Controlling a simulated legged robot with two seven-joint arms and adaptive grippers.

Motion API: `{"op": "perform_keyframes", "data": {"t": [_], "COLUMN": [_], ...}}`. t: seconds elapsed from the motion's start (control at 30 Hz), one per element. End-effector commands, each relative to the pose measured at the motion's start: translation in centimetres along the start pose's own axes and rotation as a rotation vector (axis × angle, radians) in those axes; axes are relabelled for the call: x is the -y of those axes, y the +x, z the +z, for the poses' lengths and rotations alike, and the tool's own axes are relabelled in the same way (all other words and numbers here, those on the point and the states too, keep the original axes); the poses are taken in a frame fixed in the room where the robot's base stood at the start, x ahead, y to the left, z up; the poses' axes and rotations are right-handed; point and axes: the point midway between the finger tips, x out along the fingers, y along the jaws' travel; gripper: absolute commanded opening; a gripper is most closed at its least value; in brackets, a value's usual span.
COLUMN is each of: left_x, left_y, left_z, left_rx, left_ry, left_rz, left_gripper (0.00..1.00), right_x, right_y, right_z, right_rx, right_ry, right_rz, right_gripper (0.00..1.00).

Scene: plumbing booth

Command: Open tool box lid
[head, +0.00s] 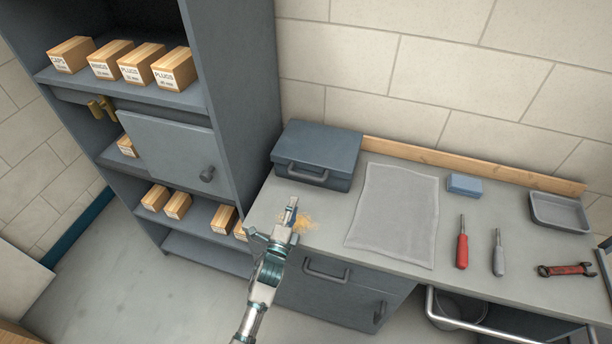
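The tool box (318,152) is a dark blue-grey metal box at the back left of the workbench, against the cabinet side. Its lid is down, and a handle (307,174) shows on its front face. My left gripper (291,203) is in front of the tool box, over the bench's front left part, apart from the handle. Its fingers are small and seen from behind, so I cannot tell whether they are open or shut. My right gripper is out of view.
A grey cloth (394,214) lies right of the tool box. Beyond it are a blue sponge (464,185), a red screwdriver (462,246), a grey tool (498,255), a red wrench (566,270) and a metal tray (560,212). A tall shelf cabinet (236,80) stands left.

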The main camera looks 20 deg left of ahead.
Motion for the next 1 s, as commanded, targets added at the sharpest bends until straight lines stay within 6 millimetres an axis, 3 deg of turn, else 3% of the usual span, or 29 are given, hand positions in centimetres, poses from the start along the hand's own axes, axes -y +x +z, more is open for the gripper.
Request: {"op": "perform_keyframes", "data": {"t": [0.27, 0.5, 0.93, 1.0], "left_x": [-0.3, -0.8, -0.8, -0.8], "left_y": [6.2, 10.2, 11.3, 11.3], "left_z": [-0.5, -0.5, -0.4, -0.5], "left_rx": [-0.003, -0.003, -0.003, -0.003], "left_ry": [-0.002, -0.003, -0.003, -0.002], "left_rz": [0.006, 0.013, 0.013, 0.014], "left_gripper": [0.45, 0.45, 0.45, 0.30], "right_x": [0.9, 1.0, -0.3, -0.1], "right_y": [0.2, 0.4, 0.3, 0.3], "right_z": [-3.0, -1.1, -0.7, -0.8], "right_rx": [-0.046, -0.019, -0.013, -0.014], "right_ry": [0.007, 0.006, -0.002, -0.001], "right_rz": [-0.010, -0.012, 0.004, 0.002], "right_gripper": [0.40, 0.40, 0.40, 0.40]}}
